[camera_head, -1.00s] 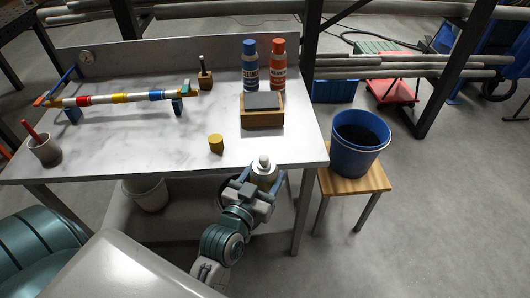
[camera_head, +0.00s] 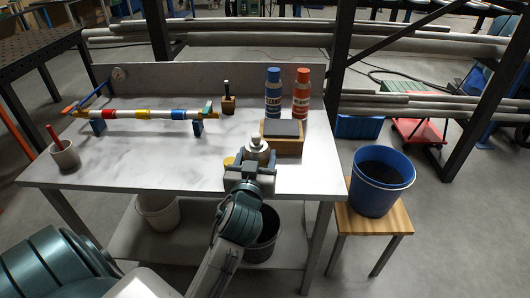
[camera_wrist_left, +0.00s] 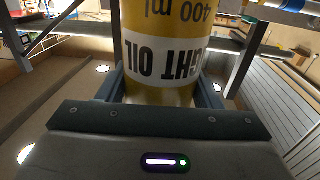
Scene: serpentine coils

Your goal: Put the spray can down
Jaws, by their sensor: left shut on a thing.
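The spray can (camera_head: 257,146) shows its pale, metallic top in the head view, above the front right part of the workbench (camera_head: 150,172). The left wrist view shows its yellow and white body (camera_wrist_left: 162,50) close up, with upside-down "LIGHT OIL" and "400 ml" lettering. My left gripper (camera_head: 251,168) is shut on the can, a finger on each side. The gripper hides the can's lower part in the head view, so I cannot tell whether its base touches the bench. My right gripper is not in view.
A wooden block with a dark top (camera_head: 283,138) stands just behind and right of the can. Blue (camera_head: 273,95) and orange (camera_head: 301,95) bottles stand behind it. A yellow cylinder (camera_head: 228,163) is partly hidden at the gripper's left. The bench's middle is clear.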

